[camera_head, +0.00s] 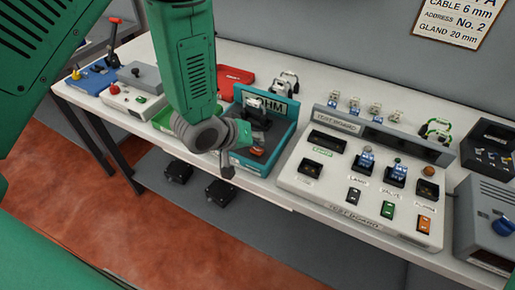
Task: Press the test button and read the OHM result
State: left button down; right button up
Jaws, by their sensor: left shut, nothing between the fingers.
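No result can be read. My left gripper (228,170) is shut and empty, pointing down just in front of the box's left front edge. It hides part of that corner; I cannot tell whether it touches. My right gripper is not in view.
The grey test board (320,185) with switches and coloured buttons stands to the right of the box. A red case (236,78) lies behind my left arm. A control box (130,100) stands at left. Black blocks (221,192) lie on the lower shelf. A sign (455,20) hangs above.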

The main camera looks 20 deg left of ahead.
aim_at(256, 150)
pick_arm(q)
jog(key=shift+f, duration=0.15)
jog(key=shift+f, duration=0.25)
jog(key=shift+f+b, duration=0.35)
jog(key=shift+f, duration=0.05)
dwell(0.6)
jog(key=shift+r, duration=0.15)
jog(key=shift+s+r+p, duration=0.1)
jog(key=shift+r+p, duration=0.65)
jog(key=shift+p, duration=0.05)
notch_tip(256, 150, up, 5)
jog(key=p, duration=0.4)
jog(key=shift+f, duration=0.1)
dwell(0.7)
